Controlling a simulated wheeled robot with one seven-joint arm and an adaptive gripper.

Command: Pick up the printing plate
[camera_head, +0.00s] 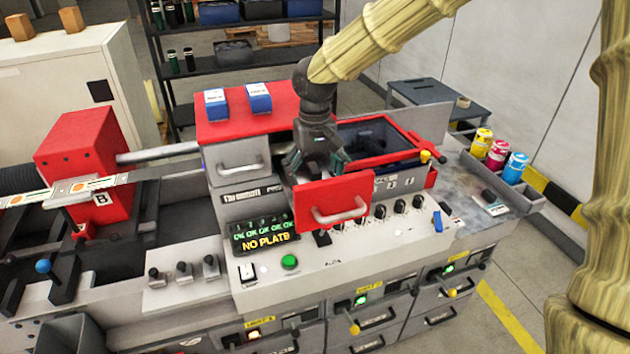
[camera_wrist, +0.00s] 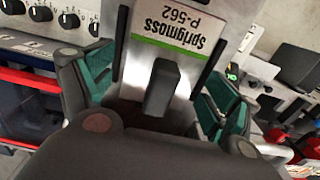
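The printing plate (camera_wrist: 193,75) shows in the wrist view as a grey metal piece with a green-edged label reading "sprigmoss P-562". A dark upright grip (camera_wrist: 161,88) stands in front of it, between my fingers. My gripper (camera_wrist: 155,88) has its green-padded fingers spread wide, one to either side of the grip, with gaps visible. In the head view my gripper (camera_head: 318,165) points down just behind a red panel with a silver handle (camera_head: 341,213). I cannot make out the plate there; my gripper and the panel seem to hide it.
The machine's display (camera_head: 264,235) reads "NO PLATE". A red-framed open bay (camera_head: 378,143) lies right of my gripper. Two blue-and-white boxes (camera_head: 259,98) sit on the red top at left. Knobs (camera_head: 400,206) line the front. Coloured bottles (camera_head: 497,154) stand at right.

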